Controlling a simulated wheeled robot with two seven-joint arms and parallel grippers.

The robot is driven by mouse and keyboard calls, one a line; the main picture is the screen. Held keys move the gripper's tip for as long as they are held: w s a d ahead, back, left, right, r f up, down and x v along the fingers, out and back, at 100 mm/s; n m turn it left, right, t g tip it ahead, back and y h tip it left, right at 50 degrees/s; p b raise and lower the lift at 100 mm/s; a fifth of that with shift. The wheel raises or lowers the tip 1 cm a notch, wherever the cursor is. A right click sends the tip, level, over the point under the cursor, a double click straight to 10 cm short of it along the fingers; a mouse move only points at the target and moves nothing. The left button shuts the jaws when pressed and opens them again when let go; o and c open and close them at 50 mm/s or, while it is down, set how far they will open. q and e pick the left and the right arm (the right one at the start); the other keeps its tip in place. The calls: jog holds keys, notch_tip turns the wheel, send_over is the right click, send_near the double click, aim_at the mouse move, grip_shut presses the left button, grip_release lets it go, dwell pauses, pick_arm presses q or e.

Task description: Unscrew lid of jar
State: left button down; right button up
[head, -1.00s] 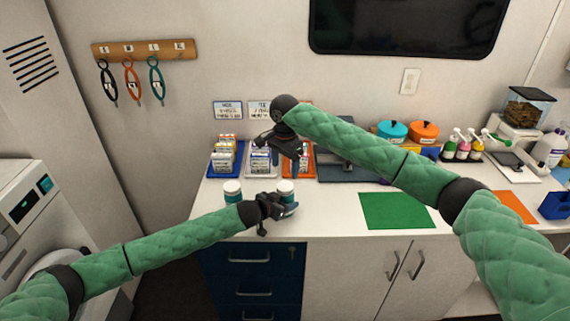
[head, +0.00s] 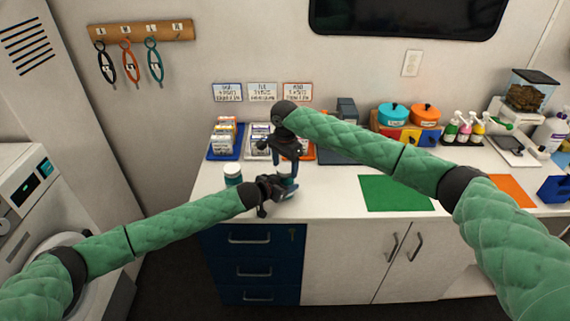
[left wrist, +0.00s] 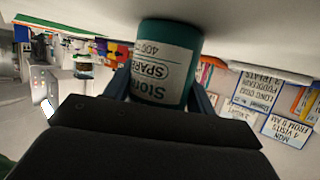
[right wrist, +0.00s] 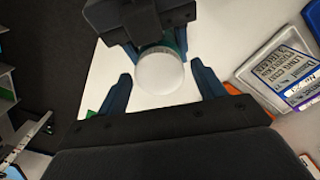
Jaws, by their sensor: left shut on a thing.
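The jar's round white lid (right wrist: 160,72) faces up into the right wrist view. My right gripper (head: 288,168) is directly above the jar, pointing down. Its fingers (right wrist: 158,72) are open, one to each side of the lid with gaps between.
A second similar jar (head: 233,174) stands just left of the held one. Blue (head: 222,156) and other trays with cards stand behind. A green mat (head: 396,193) lies to the right. The counter's front edge is close to the held jar.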

jog(key=c, duration=0.9)
jog(key=n, duration=0.5)
jog(key=shift+n, duration=0.3)
jog(key=n, duration=0.4)
jog(key=shift+n, duration=0.3)
jog(key=o, duration=1.1)
jog(key=shift+r, duration=0.15)
